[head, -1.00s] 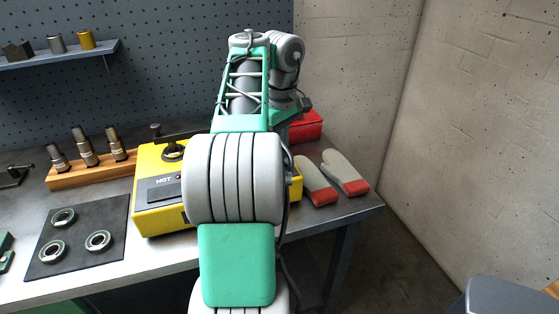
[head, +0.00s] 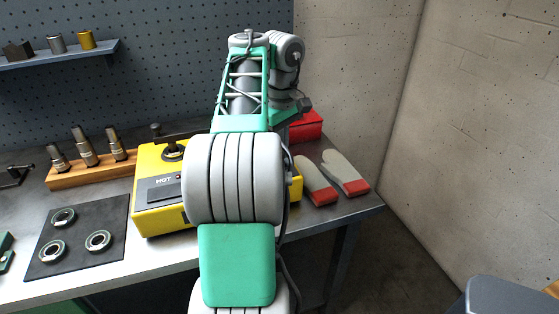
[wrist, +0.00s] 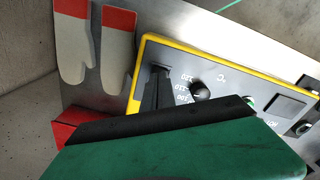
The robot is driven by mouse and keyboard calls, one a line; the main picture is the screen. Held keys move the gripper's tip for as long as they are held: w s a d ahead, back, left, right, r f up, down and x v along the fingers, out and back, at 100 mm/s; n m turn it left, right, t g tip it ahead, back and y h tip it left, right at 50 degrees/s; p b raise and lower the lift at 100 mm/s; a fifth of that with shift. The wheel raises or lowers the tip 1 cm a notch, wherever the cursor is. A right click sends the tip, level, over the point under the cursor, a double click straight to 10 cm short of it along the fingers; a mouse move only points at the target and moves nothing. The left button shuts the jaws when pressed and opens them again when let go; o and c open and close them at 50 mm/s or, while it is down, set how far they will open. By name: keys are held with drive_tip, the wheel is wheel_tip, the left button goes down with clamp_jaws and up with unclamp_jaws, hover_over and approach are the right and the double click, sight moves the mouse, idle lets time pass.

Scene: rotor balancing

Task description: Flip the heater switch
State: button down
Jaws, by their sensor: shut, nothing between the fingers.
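The heater is a yellow box (head: 152,220) with a dark top panel marked HOT, on the bench; my arm hides its right part in the head view. In the wrist view its panel (wrist: 225,83) shows a round black knob (wrist: 201,91) with temperature numbers and a green light (wrist: 248,102). My gripper (wrist: 158,78) is shut and empty, its dark fingertips over the panel end beside the knob. A small dark piece, perhaps the switch, lies at the fingertips; the fingers largely cover it, so its position and any contact cannot be told.
Two gloves with red cuffs (head: 345,172) lie right of the heater, near a red box (head: 306,127). A black mat (head: 75,258) with several bearing rings lies at left, before a wooden block (head: 93,174) holding metal parts. A pegboard wall stands behind.

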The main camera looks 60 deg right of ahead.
drive_tip(key=shift+f+b, duration=1.05)
idle(0.4)
wheel_tip(320, 180, up, 7)
drive_tip(key=p, duration=0.7)
